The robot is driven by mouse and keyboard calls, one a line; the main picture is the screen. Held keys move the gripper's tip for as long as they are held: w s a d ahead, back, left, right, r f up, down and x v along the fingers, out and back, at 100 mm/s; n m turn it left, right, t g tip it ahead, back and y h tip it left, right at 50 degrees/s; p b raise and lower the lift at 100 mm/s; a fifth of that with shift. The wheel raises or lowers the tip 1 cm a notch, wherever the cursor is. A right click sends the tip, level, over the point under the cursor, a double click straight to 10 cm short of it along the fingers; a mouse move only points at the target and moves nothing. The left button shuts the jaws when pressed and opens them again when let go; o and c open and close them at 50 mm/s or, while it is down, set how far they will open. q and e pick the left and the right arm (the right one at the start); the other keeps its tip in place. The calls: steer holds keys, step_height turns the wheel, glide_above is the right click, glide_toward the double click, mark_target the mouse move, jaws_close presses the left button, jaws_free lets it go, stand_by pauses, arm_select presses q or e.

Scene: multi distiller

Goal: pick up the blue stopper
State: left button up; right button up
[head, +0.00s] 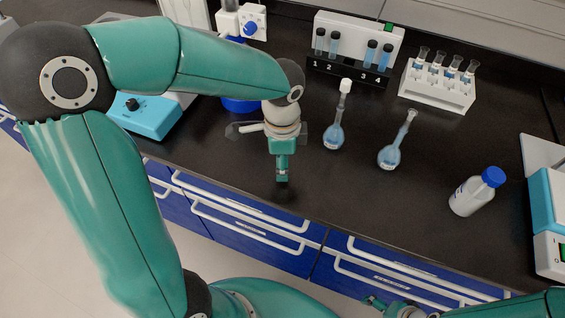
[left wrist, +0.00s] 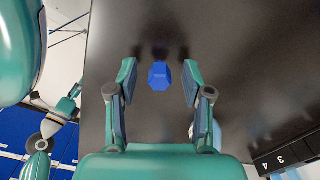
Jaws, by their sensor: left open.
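The blue stopper (left wrist: 158,75) is a small faceted blue piece on the black bench. In the left wrist view it lies between the two fingers of my left gripper (left wrist: 160,82), with a gap on each side. I cannot tell the height of the fingertips above it. In the head view my left gripper (head: 282,178) points down near the bench's front edge, and the stopper is not visible there. My left gripper is open and empty. My right gripper (head: 376,303) shows only partly at the bottom of the head view; its jaws are unclear.
Right of my left gripper stand a flask with a white stopper (head: 334,136) and an open flask (head: 391,156). A blue-capped bottle (head: 478,191) is farther right. A tube rack (head: 438,90) and numbered vial station (head: 348,70) stand behind. The front bench is mostly clear.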

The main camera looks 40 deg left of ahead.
arm_select(q)
steer(key=c, duration=0.8)
